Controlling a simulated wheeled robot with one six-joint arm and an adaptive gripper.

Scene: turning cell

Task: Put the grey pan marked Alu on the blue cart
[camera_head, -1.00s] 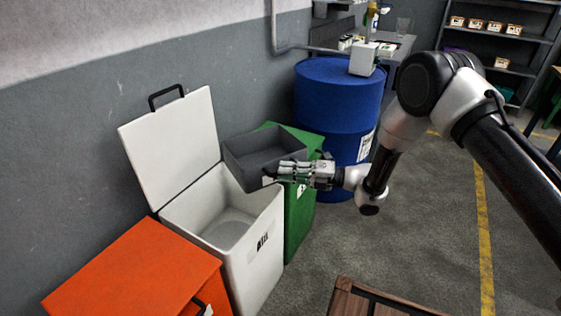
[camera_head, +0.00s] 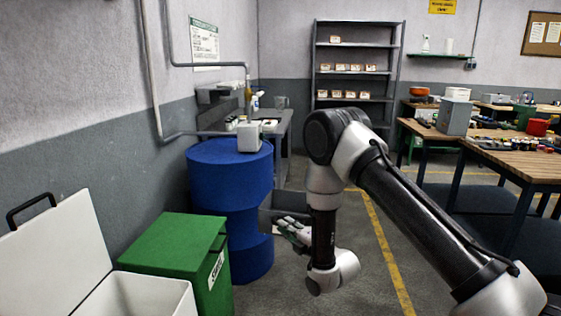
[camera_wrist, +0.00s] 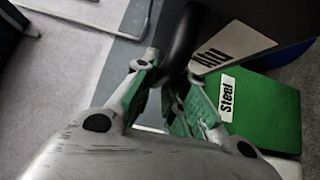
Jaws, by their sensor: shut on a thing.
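The grey pan (camera_head: 272,214) shows only as a dark sliver beside the blue drum in the head view, behind my gripper (camera_head: 288,229). In the wrist view, the pan's dark wall (camera_wrist: 265,20) with its Alu label is at the upper right. My gripper (camera_wrist: 172,88) is shut on the pan's dark rounded handle (camera_wrist: 181,45). The pan is held off the floor; most of it is hidden or out of frame. I cannot make out a blue cart in either view.
A blue drum (camera_head: 231,180) stands close behind the pan. The green Steel bin (camera_head: 180,250) and open white bin (camera_head: 135,297) are at the lower left. Tables (camera_head: 535,160) stand at the right and a shelf (camera_head: 357,75) at the back. Floor with a yellow line is clear between.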

